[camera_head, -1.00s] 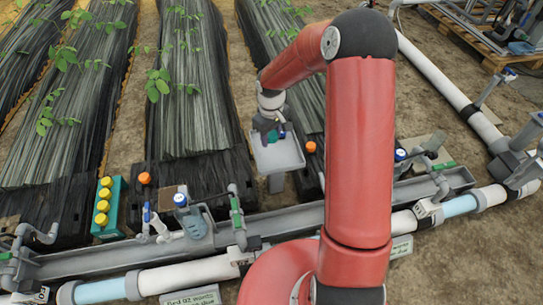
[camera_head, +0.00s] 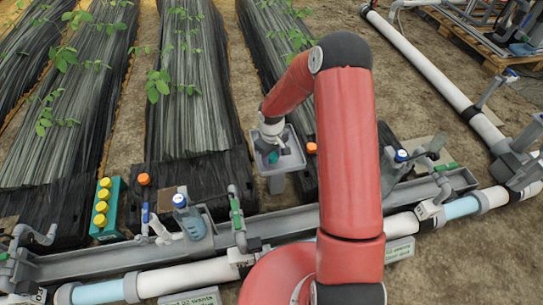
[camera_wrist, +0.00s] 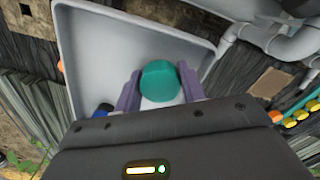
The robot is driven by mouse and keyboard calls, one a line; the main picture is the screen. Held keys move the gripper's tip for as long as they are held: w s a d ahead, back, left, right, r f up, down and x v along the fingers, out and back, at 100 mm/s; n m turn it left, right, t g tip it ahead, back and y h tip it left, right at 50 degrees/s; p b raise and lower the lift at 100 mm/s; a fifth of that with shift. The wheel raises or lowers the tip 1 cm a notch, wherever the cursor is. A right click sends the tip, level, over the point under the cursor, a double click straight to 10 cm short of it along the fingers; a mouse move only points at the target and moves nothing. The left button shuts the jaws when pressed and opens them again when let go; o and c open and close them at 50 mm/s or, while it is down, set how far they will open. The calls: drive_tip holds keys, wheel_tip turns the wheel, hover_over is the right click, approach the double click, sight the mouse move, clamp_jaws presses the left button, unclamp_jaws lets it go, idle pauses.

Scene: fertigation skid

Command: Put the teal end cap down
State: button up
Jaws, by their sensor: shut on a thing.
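The teal end cap (camera_wrist: 160,82) is held between the two purple-grey fingers of my gripper (camera_wrist: 158,90) in the wrist view. Its round face points toward the camera. It lies over the inside of a light grey tray (camera_wrist: 88,30), close to one wall; I cannot tell whether it touches the tray floor. In the head view my gripper (camera_head: 270,149) is at the raised tray (camera_head: 294,158), with a small bit of the teal cap (camera_head: 273,157) showing at the fingers.
A small blue thing (camera_wrist: 102,110) shows beside the left finger. An orange cap (camera_head: 311,148) is right of the tray. A teal rack with yellow caps (camera_head: 104,208), a blue-capped bottle (camera_head: 188,217) and a grey channel (camera_head: 130,258) with pipework stand nearer.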

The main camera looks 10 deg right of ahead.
drive_tip(key=shift+f+b, duration=0.45)
drive_tip(key=shift+f, duration=0.1)
